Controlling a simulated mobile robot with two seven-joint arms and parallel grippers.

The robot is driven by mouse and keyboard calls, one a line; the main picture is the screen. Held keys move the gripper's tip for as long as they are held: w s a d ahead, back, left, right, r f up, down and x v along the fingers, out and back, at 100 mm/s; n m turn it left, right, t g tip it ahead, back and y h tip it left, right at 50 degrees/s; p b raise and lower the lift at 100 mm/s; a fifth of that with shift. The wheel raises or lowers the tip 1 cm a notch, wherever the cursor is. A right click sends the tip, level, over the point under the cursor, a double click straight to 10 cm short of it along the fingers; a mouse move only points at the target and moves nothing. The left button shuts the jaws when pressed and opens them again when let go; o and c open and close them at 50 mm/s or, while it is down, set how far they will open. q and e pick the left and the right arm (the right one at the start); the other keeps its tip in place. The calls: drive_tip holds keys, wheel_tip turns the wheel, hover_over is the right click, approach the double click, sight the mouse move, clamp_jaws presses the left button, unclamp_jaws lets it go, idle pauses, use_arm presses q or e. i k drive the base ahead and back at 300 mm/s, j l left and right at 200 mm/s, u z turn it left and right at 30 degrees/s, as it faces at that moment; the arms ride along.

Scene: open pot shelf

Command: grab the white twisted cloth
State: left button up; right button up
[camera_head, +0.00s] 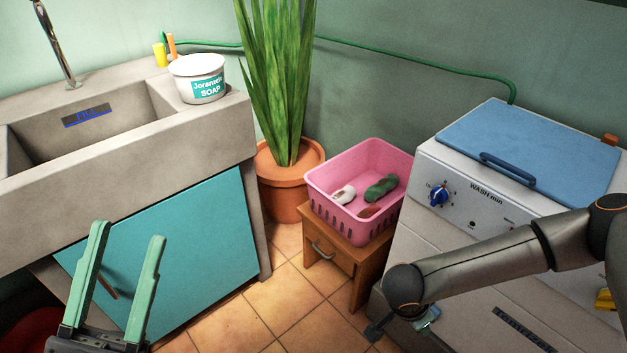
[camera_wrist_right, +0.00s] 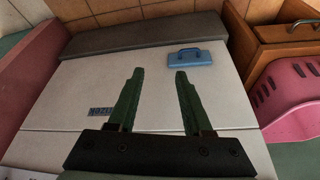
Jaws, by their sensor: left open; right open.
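A small white, twisted-looking cloth (camera_head: 343,194) lies in the left part of a pink basket (camera_head: 325,206), beside a dark green item (camera_head: 381,187). My left gripper (camera_head: 128,233) is open and empty at the lower left, in front of the teal cabinet door and well away from the basket. My right gripper (camera_wrist_right: 159,74) is open and empty in the wrist view, facing the white washing machine front. In the head view, my right arm crosses in front of the machine and its hand is mostly hidden. The wrist view shows only the basket's side (camera_wrist_right: 296,97), not the cloth.
The basket stands on a wooden drawer stand (camera_head: 345,262), between a potted plant (camera_head: 284,178) and the washing machine (camera_head: 460,240). A concrete sink (camera_head: 180,135) with a soap tub (camera_head: 198,79) is at left. Tiled floor (camera_head: 285,300) is clear before the stand.

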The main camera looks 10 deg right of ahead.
sight(345, 195)
drive_tip(key=i+l+u, duration=0.15)
drive_tip(key=i, duration=0.35)
drive_tip(key=i+l+u, duration=0.2)
drive_tip(key=i, duration=0.25)
drive_tip(key=i+l+u, duration=0.15)
drive_tip(key=i, duration=0.35)
